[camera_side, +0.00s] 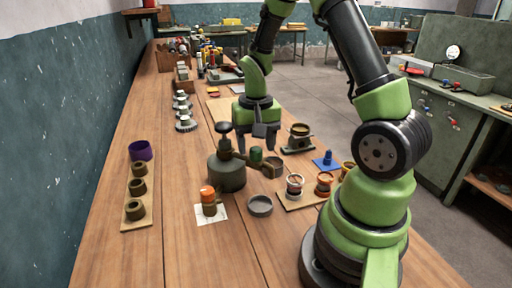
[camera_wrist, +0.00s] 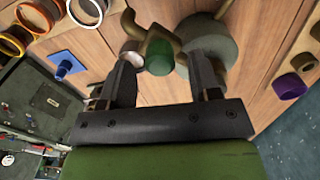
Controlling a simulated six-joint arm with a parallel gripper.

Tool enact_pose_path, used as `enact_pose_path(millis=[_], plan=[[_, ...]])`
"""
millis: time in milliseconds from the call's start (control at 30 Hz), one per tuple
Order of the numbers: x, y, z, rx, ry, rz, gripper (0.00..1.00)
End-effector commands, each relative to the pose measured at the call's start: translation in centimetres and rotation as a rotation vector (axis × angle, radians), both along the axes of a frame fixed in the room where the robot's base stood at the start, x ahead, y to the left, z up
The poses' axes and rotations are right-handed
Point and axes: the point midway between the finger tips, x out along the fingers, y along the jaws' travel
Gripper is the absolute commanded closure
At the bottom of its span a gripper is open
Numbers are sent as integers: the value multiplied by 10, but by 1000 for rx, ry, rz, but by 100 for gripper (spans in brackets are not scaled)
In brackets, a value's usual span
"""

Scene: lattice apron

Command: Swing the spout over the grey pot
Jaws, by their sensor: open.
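A dark grey-green round vessel (camera_side: 227,174) with a black knob on top stands mid-bench; it also shows in the wrist view (camera_wrist: 214,48). A brown spout (camera_wrist: 150,32) reaches out from its side, with a green cylinder (camera_side: 256,154) beside it. A small brown cup (camera_side: 273,168) is near the spout's end; whether they touch is unclear. A shallow grey pot (camera_side: 260,206) sits in front of the vessel, apart from the spout. My gripper (camera_side: 256,144) is open and empty above; in the wrist view the green cylinder (camera_wrist: 158,58) shows between its fingers.
White and orange cups (camera_side: 295,186) stand on a board to the right, near a blue piece (camera_side: 328,160). An orange-topped jar (camera_side: 209,202) stands on white paper at front left. Brown rings and a purple cup (camera_side: 141,150) line the left.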

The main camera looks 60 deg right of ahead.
Motion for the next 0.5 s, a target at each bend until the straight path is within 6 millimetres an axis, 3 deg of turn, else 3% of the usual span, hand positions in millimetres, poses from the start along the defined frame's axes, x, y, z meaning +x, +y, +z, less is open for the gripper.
enact_pose_path(millis=[133,400,433,500], plan=[[-1,0,-11,1,2,1,43],[0,0,-13,-1,-1,1,43],[0,0,-13,-1,-1,1,45],[0,0,-13,-1,-1,1,62]])
